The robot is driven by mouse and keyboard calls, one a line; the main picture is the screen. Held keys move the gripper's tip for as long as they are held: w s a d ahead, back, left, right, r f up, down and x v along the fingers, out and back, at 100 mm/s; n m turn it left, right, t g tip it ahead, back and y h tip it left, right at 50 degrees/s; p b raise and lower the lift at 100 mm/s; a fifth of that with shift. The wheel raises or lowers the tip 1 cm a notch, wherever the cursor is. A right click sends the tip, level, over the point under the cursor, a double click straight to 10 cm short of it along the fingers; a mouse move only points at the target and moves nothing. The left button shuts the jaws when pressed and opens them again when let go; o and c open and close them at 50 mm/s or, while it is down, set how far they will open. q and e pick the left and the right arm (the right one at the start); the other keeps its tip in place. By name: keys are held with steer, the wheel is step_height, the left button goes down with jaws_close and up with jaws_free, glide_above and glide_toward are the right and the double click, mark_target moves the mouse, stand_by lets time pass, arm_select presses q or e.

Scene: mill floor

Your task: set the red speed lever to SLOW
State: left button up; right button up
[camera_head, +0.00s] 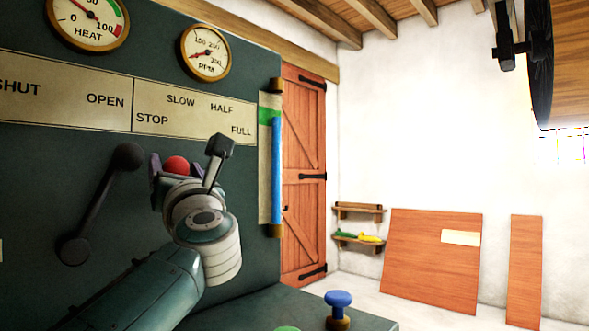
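The red speed lever shows only as its round red knob (177,165); its rod and pivot are hidden behind my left wrist. The knob is below the STOP and SLOW marks on the cream label plate (185,118), which also reads HALF and FULL. I cannot tell which mark it points at. My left gripper (174,171) is at the knob, with a dark finger on either side of it. Whether the fingers press on the knob cannot be made out. My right gripper is not in view.
A black lever (103,200) stands close left of my gripper, leaning toward OPEN. The RPM gauge (206,52) needle points low left. A blue-filled tube (276,170) edges the green panel (60,180). A blue knob (338,299) stands on the ledge at the lower right.

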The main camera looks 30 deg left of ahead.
arm_select(q)
jaws_close()
stand_by(0.3)
stand_by(0.4)
